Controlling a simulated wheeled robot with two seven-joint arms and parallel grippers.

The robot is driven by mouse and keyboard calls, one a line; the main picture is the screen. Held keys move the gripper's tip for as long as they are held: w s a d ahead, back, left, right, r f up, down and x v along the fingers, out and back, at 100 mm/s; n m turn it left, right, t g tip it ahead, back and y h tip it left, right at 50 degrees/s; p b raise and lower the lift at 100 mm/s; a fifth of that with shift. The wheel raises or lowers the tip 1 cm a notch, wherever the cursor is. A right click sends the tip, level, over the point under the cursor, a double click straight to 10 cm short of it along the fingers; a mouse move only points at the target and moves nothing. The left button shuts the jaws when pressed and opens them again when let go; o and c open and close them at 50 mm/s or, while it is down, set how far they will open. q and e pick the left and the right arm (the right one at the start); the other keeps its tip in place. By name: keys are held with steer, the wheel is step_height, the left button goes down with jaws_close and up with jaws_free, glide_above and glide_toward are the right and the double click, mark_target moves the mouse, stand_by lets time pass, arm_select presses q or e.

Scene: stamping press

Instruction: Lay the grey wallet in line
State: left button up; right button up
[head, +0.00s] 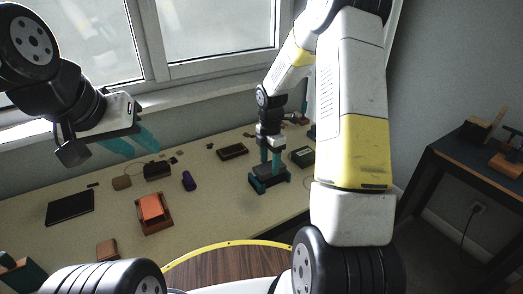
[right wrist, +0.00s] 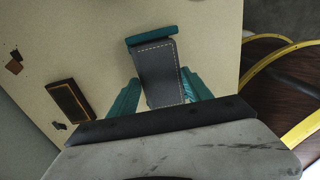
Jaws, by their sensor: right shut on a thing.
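The grey wallet (right wrist: 160,70), with pale stitching along its edge, lies between the teal fingers of my right gripper (right wrist: 160,95) in the right wrist view. A teal bar (right wrist: 151,35) lies across its far end. In the head view my right gripper (head: 270,160) points down at the table's right part, shut on the wallet (head: 268,178). The wallet is low there, between teal pieces; whether it touches the surface I cannot tell. My left gripper (head: 130,144) is at the upper left, empty, its teal fingers apart above the table.
A dark green box (head: 302,156) stands right of my right gripper.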

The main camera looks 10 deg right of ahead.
steer(key=shift+f, duration=1.15)
steer(key=o, duration=1.2)
steer(key=shift+c, duration=0.7)
steer(key=shift+r, duration=3.5)
